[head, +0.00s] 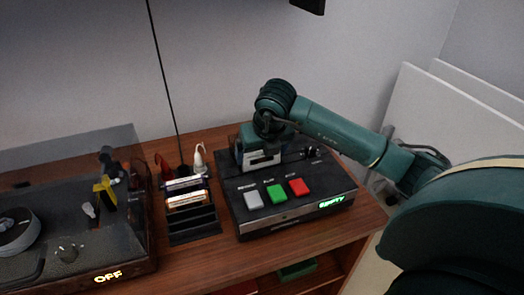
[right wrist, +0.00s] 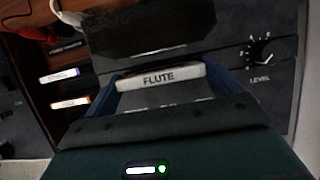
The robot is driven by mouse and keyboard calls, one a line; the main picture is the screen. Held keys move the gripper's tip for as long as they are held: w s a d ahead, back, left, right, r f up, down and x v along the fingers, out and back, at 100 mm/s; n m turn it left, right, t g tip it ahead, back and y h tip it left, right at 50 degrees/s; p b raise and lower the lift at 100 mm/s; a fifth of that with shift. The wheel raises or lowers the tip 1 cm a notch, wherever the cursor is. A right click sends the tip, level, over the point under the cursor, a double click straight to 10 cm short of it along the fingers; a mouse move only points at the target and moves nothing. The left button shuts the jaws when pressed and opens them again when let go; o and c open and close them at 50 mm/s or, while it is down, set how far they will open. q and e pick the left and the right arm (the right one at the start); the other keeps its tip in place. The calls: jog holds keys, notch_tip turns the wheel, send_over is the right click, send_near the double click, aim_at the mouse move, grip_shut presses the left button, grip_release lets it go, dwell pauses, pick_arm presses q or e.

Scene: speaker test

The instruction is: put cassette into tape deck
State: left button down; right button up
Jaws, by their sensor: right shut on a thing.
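The dark tape deck (head: 325,171) stands on the wooden cabinet, with a grey, a green and a red button on its front part and a lit green sign that reads EMPTY. My right gripper (head: 262,160) is over the back left part of the deck, shut on a cassette. In the right wrist view the cassette (right wrist: 160,78) shows a white edge label reading FLUTE, held between the blue fingers. The deck's dark slot area (right wrist: 150,32) lies just beyond it. I cannot tell whether the cassette touches the deck. My left gripper is not in view.
A black rack (head: 195,222) with more cassettes stands left of the deck. Behind it are red and white plugs or cables (head: 199,157). A turntable (head: 60,240) with a clear cover and a lit OFF sign is at the left. The deck's LEVEL knob (right wrist: 261,52) is beside the gripper.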

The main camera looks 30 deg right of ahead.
jog(key=shift+f+b, duration=1)
jog(key=shift+f, duration=0.05)
jog(key=shift+r, duration=0.1)
jog(key=o, duration=0.7)
jog(key=shift+r+p, duration=1.75)
jog(key=shift+r, duration=0.8)
